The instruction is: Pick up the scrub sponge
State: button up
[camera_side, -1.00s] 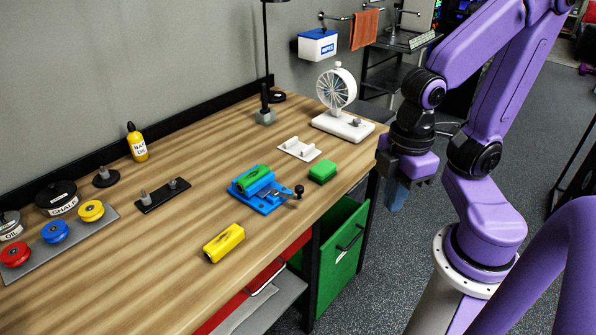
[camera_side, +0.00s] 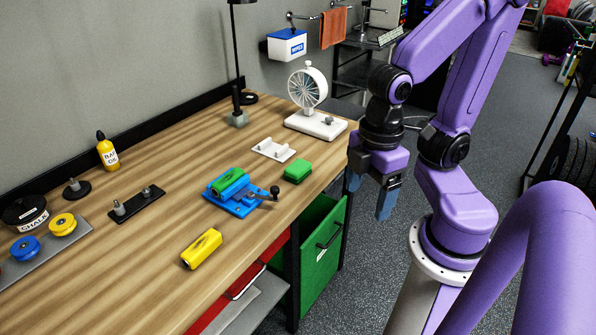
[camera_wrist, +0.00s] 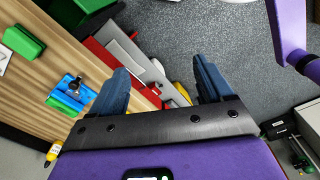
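The scrub sponge appears to be the small green block (camera_side: 297,171) lying flat on the workbench near its front edge, right of the blue vise. It also shows in the wrist view (camera_wrist: 22,42), at the upper left. My gripper (camera_side: 370,197) hangs beyond the bench's right edge, over the floor, to the right of the sponge and apart from it. In the wrist view its two blue fingers (camera_wrist: 160,72) stand wide apart with nothing between them.
A blue vise (camera_side: 238,197) holding a green piece (camera_side: 229,181) stands left of the sponge. A white bracket (camera_side: 273,149) lies behind it, and a white fan (camera_side: 308,88) stands further back. A yellow block (camera_side: 202,248) lies near the front edge. A green drawer (camera_side: 320,250) is below.

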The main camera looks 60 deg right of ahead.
jog(key=w+n+h, duration=0.1)
jog(key=w, duration=0.7)
jog(key=n+h, duration=0.4)
send_over(297, 167)
jog(key=a, duration=0.2)
notch_tip(297, 167, down, 12)
jog(key=shift+s+a, duration=0.1)
jog(key=shift+a, duration=0.05)
jog(key=shift+x, duration=3.15)
jog(key=c, duration=1)
